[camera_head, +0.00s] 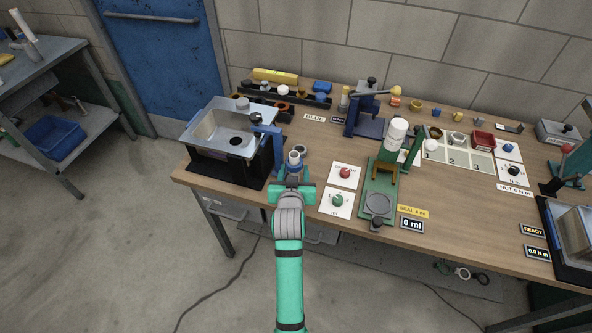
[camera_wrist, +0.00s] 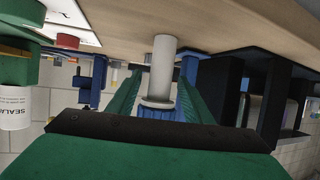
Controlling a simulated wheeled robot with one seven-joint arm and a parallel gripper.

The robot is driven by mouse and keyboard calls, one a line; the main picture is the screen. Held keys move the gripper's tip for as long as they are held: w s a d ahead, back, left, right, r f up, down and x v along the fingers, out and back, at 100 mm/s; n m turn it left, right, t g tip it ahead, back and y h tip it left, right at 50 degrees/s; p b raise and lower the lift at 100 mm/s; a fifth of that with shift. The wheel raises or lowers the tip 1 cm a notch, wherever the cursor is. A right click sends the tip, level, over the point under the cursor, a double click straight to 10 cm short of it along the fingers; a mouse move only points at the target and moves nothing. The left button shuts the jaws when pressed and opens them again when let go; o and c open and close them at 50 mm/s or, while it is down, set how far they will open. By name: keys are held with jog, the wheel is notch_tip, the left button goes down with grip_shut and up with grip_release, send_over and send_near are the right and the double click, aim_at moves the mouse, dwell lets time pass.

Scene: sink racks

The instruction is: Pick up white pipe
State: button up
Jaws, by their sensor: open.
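A short whitish pipe (camera_head: 294,156) stands on the workbench in front of my gripper (camera_head: 292,178), beside a blue upright fixture. In the wrist view, which is upside down, the pale pipe (camera_wrist: 162,68) stands upright against the tabletop with a blue ribbed collar (camera_wrist: 158,103) at its lower picture end. The green fingers of my gripper (camera_wrist: 157,92) lie to the left and right of it, open. I cannot tell whether either finger touches it. Another long white pipe (camera_head: 23,25) leans at the far left bench.
A grey basin on a black stand (camera_head: 222,127) is close on the left. A green press with a white bottle (camera_head: 397,131) stands to the right. Red and green buttons on white cards (camera_head: 343,176) lie between. A wall bounds the back.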

jog(key=shift+a, duration=0.1)
jog(key=c, duration=1.1)
jog(key=shift+r, duration=0.15)
